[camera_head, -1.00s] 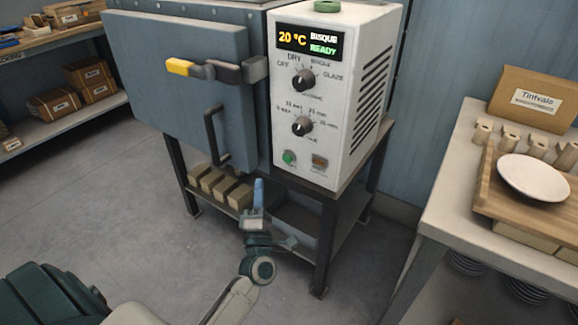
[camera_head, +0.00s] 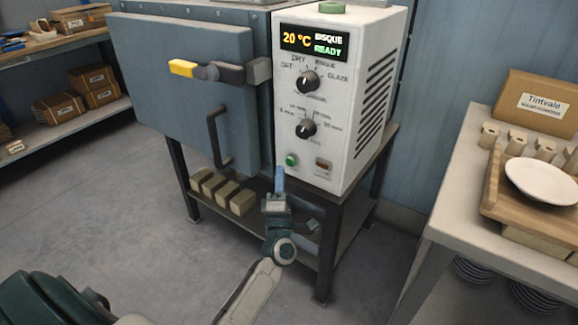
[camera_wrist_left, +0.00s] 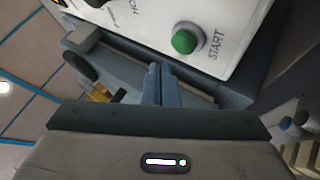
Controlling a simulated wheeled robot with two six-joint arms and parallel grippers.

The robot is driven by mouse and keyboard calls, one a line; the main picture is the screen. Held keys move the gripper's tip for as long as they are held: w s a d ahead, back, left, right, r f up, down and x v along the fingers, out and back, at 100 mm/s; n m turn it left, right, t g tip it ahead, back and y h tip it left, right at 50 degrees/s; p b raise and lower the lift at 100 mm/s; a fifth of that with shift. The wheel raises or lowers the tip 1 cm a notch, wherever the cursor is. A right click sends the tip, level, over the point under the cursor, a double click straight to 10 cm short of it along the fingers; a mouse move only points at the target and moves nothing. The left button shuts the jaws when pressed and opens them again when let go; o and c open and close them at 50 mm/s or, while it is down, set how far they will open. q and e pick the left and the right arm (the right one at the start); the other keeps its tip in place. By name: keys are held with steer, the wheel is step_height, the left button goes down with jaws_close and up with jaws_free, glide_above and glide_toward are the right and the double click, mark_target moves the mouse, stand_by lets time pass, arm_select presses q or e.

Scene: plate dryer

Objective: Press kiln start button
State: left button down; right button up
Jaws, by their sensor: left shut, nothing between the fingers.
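The kiln's white control panel (camera_head: 338,88) reads 20 °C, BISQUE, READY. The green start button (camera_head: 291,160) sits low on the panel's left side, with a reddish-brown switch to its right. In the left wrist view the green button (camera_wrist_left: 186,41) shows large at the upper right, labelled START. My left gripper (camera_head: 280,170) is shut and empty, its blue fingers pointing up just below and left of the button. In the left wrist view the closed fingertips (camera_wrist_left: 160,72) are below and left of the button, apart from it in the picture. My right gripper is not in view.
The kiln door (camera_head: 190,85) is closed, with a yellow-ended latch (camera_head: 183,68) and a dark handle. The kiln stands on a dark metal stand (camera_head: 352,225) with bricks on its lower shelf. A side table (camera_head: 462,205) at right holds a tray and a white plate (camera_head: 541,181).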

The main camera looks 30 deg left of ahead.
arm_select(q)
steer(key=shift+w, duration=0.6)
steer(key=shift+w, duration=0.2)
stand_by(1.5)
steer(key=shift+w, duration=0.25)
steer(key=shift+w+d+b, duration=0.1)
steer(key=shift+w+b, duration=0.2)
steer(key=shift+w, duration=0.15)
stand_by(0.8)
steer(key=shift+s, duration=0.1)
steer(key=shift+s+p, duration=0.35)
steer(key=shift+s, duration=0.45)
